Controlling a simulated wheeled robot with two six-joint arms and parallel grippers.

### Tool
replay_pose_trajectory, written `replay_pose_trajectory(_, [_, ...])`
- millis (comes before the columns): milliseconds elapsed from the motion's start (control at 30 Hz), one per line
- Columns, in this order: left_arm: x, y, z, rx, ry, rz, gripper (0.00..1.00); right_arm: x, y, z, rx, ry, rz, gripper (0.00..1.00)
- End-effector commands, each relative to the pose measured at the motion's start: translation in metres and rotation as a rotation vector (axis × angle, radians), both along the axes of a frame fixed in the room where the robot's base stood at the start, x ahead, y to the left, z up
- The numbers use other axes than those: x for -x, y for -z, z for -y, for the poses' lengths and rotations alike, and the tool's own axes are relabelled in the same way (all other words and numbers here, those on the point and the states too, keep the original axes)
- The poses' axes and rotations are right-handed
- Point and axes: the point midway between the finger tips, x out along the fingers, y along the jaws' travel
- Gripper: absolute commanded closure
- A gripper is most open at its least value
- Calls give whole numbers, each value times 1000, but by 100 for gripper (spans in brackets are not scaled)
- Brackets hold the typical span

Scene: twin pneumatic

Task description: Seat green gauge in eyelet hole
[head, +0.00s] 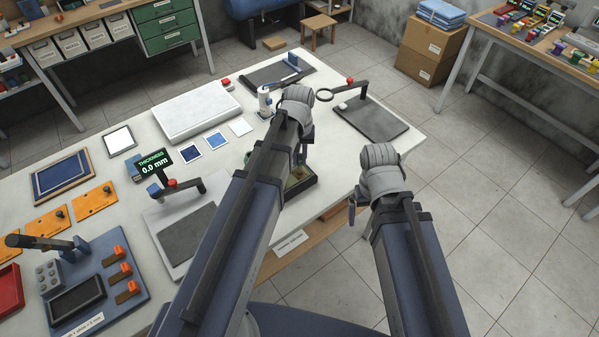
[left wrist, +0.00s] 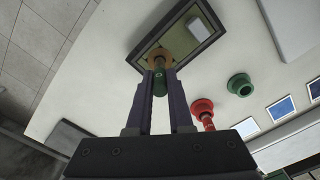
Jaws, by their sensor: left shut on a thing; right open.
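My left gripper (left wrist: 160,80) is shut on a green gauge (left wrist: 159,79), a small cylinder between its fingertips. A tan ring (left wrist: 160,57) shows right at the gauge's far end; I cannot tell whether the gauge is inside it or only in line with it. The ring appears over a dark-framed olive tray (left wrist: 205,35). In the head view my left gripper (head: 303,157) is above this tray (head: 301,185) near the table's front edge, and my arm hides part of it. My right gripper (head: 355,205) is open and empty, beyond the table edge.
In the left wrist view a red flanged piece (left wrist: 203,108) and a green flanged piece (left wrist: 240,85) stand beside the tray. A magnifier stand (head: 370,118) is at the table's right. A thickness display (head: 153,161) stands left. Floor is clear around my right gripper.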

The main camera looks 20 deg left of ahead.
Motion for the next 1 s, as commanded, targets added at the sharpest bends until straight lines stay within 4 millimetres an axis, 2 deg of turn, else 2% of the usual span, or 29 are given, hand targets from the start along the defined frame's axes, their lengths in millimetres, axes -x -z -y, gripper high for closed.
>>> replay_pose_trajectory(233, [0,8,0,0,0,0,100,0,7,0,0,1,0,0])
replay_pose_trajectory(500, [0,39,0,0,0,0,100,0,39,0,0,2,0,0])
replay_pose_trajectory(967, [0,43,0,0,0,0,100,0,43,0,0,2,0,0])
replay_pose_trajectory(1000, [0,41,0,0,0,0,77,0,41,0,0,2,0,0])
